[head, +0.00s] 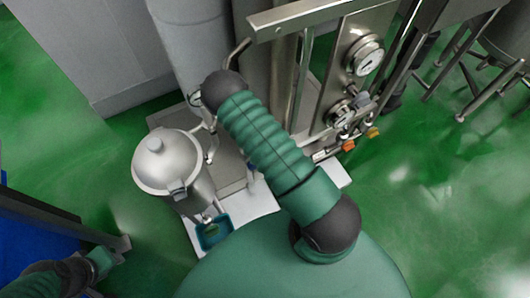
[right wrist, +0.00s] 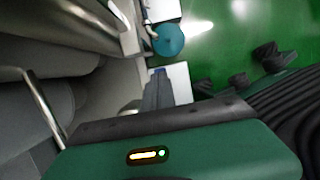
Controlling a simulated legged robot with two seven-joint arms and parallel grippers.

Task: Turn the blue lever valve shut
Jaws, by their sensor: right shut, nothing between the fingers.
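A small blue piece (head: 251,167) shows in the head view just left of my green right arm, low by the steel machine. It may be the blue lever, but it is too small and too covered to tell its angle. My right arm crosses the middle of the head view and hides the pipework behind it; its gripper is not visible there.
A lidded steel can (head: 166,160) stands left of my right arm, close to a small blue tray (head: 214,232). A steel panel with a gauge (head: 366,55) and orange-tipped fittings (head: 348,145) stands to the right. Green floor (head: 430,200) is open at right.

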